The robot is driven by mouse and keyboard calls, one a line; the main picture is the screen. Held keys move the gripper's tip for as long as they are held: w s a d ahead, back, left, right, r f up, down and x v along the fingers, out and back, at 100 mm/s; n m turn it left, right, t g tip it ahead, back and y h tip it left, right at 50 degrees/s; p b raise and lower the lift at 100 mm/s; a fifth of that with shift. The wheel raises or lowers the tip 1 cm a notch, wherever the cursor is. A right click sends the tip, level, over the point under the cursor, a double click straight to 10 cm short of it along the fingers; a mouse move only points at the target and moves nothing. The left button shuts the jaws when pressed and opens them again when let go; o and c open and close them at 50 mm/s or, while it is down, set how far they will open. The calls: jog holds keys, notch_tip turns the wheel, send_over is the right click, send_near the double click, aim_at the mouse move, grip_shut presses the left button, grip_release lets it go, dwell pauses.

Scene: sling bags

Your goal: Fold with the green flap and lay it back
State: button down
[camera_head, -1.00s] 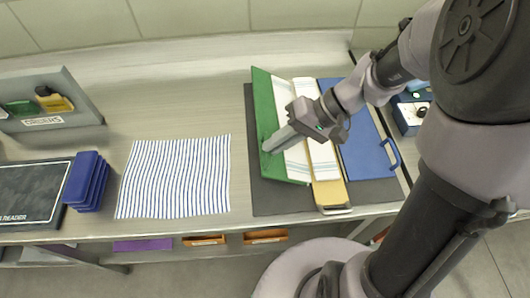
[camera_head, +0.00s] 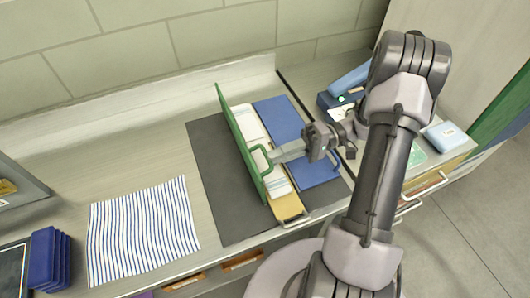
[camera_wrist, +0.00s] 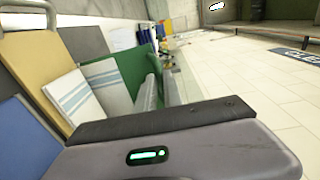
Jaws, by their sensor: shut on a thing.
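The green flap (camera_head: 238,135) stands steeply raised along the left side of the yellow panel (camera_head: 288,205), with its handle (camera_head: 263,155) facing right. My gripper (camera_head: 268,157) is shut on that handle from the right. White cloth with stripes (camera_head: 250,122) lies over the yellow panel. The blue flap (camera_head: 285,125) lies flat to the right. In the wrist view, the green flap (camera_wrist: 127,68) has white cloth (camera_wrist: 102,91) on its inner face, and more striped cloth (camera_wrist: 72,98) lies on the yellow panel (camera_wrist: 48,60). My gripper partly hides the cloth.
The grey mat (camera_head: 215,150) is bare to the left of the flap. A blue-striped cloth (camera_head: 140,230) lies further left, near stacked dark blue blocks (camera_head: 50,258). A blue device (camera_head: 345,92) stands at the back right.

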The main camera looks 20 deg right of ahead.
jog(key=shift+g, duration=0.3)
jog(key=shift+s+d+f+p, duration=0.25)
jog(key=shift+d+f, duration=0.6)
jog(key=shift+d, duration=0.25)
jog(key=shift+s+d+f+p, duration=0.1)
jog(key=shift+d+f+p, duration=0.15)
jog(key=shift+d+f, duration=0.7)
jog(key=shift+d+r, duration=0.1)
jog(key=shift+d, duration=0.05)
jog(key=c, duration=1.5)
grip_release()
jog(key=shift+w+a+r, duration=0.1)
jog(key=shift+w+a, duration=0.1)
jog(key=shift+r, duration=0.1)
